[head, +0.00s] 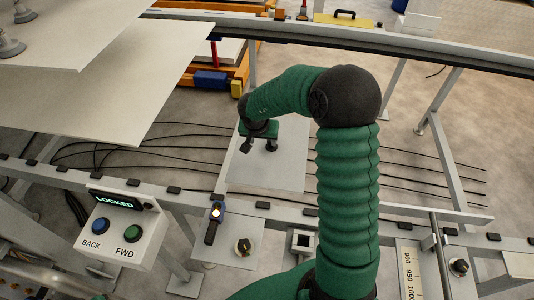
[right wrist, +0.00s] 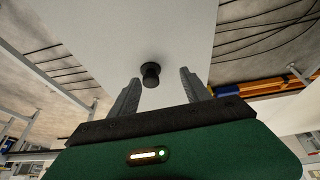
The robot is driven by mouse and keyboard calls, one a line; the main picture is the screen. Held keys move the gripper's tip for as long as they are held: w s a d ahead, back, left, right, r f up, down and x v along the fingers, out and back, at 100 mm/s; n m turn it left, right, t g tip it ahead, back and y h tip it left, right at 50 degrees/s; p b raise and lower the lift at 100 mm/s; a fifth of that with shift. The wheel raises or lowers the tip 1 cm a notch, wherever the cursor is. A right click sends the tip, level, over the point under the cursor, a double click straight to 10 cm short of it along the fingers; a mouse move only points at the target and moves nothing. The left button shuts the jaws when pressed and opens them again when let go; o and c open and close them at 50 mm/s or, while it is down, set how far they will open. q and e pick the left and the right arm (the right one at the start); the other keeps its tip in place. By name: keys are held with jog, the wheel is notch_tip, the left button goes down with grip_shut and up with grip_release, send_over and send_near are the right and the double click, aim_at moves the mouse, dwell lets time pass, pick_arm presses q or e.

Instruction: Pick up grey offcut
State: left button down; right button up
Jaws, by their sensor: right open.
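A flat light grey sheet, which looks like the grey offcut (head: 280,172), lies across the gap behind the front rail in the head view. It also fills the upper middle of the right wrist view (right wrist: 120,35). A short black knob-like cylinder (right wrist: 150,74) shows against the sheet. Contact cannot be told. My left gripper is not in view.
A control box (head: 120,228) reading LOCKED, with BACK and FWD buttons, stands front left. Large pale panels (head: 90,95) hang at upper left near grey suction cups (head: 10,43). Black cables (head: 180,150) run beneath.

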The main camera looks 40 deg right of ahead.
aim_at(269, 142)
jog(key=d+f, duration=0.2)
jog(key=d+f+b, duration=0.1)
jog(key=d+f, duration=0.1)
jog(key=w+d+f+b, duration=0.1)
jog(key=d+f, duration=0.1)
jog(key=shift+d, duration=0.25)
jog(key=shift+d+f, duration=0.15)
jog(key=shift+f, duration=0.1)
jog(key=shift+w+a+r, duration=0.1)
jog(key=shift+a+r, duration=0.1)
jog(key=shift+a, duration=0.4)
jog(key=shift+a+r, duration=0.2)
jog(key=shift+a, duration=0.4)
jog(key=shift+c, duration=0.5)
jog(key=shift+a, duration=0.1)
jog(key=shift+c, duration=2.5)
jog(key=shift+d+f, duration=0.1)
jog(key=shift+d, duration=0.7)
grip_shut()
jog(key=shift+a, duration=0.35)
pick_arm(q)
jog(key=shift+s+d+f, duration=0.1)
jog(key=shift+d+f, duration=0.8)
jog(key=shift+d, duration=0.25)
jog(key=shift+d, duration=0.1)
pick_arm(e)
jog(key=shift+f, duration=0.1)
